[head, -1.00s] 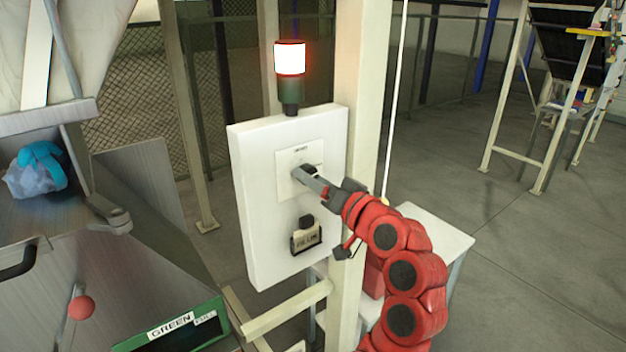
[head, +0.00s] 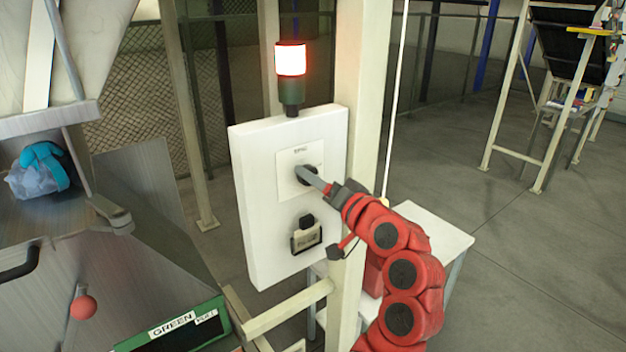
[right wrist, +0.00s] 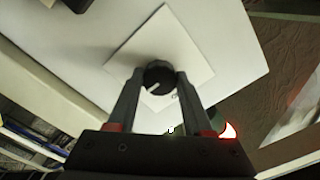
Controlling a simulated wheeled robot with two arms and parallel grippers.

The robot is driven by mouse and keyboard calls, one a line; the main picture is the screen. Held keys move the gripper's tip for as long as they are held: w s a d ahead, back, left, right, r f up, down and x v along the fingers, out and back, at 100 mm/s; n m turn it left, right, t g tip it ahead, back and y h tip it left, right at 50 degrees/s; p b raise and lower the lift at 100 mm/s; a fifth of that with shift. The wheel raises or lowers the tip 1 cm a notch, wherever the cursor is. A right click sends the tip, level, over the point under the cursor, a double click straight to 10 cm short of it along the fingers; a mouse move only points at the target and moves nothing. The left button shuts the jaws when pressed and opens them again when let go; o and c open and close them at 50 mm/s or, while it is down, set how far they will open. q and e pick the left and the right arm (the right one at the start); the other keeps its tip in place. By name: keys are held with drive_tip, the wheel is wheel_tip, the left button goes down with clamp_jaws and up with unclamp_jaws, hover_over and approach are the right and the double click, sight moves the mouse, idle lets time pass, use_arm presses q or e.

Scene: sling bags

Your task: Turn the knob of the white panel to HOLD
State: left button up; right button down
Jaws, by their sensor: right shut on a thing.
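The white panel (head: 262,215) stands upright on a pale post. Its dark round knob (head: 304,174) sits on a square label plate whose print is too small to read. In the right wrist view the knob (right wrist: 158,73) shows a white pointer mark at its lower edge, slanting down to the left. My right gripper (head: 316,180) reaches in from the right, its two fingers (right wrist: 158,78) on either side of the knob and shut on it. The fingers partly cover the knob in the head view. My left gripper is not in view.
A lamp (head: 290,62) glows red and white on top of the panel. A black fitting with a small tag (head: 306,238) sits lower on the panel. A metal machine with a green sign (head: 175,328) stands at the left. A white table (head: 440,232) stands behind my right arm.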

drive_tip(key=shift+c, duration=1.5)
unclamp_jaws()
drive_tip(key=b+v, duration=1.3)
drive_tip(key=v, duration=0.4)
drive_tip(key=shift+d, duration=0.15)
drive_tip(key=shift+s, duration=0.1)
